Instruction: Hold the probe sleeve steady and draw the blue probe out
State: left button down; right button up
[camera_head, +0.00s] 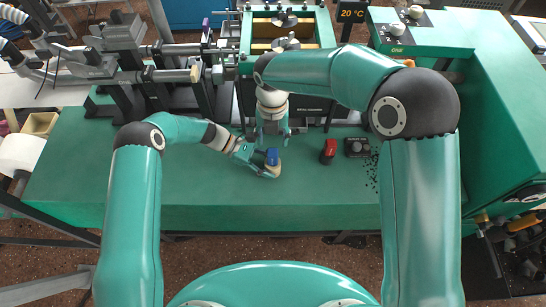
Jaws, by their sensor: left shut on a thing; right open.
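The blue probe (272,155) stands near the middle of the green bench, with its blue top showing. Below it is a pale cream piece that looks like the probe sleeve (275,172). My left gripper (262,168) comes in from the left at bench height and is shut on the sleeve. My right gripper (272,134) is open, pointing down, just beyond the blue probe in the picture. I cannot tell its height above the bench or whether it touches the probe. How deep the probe sits in the sleeve is hidden.
A red-topped dark block (328,150) and a small black box (356,147) stand to the right, with dark specks beside the box. Machinery with rods (180,75) lines the back. The green bench top (200,190) is clear at the front and left.

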aim_at(273, 152)
jog(key=shift+f, duration=1.4)
jog(key=shift+f, duration=0.1)
jog(key=shift+f, duration=1.8)
grip_shut()
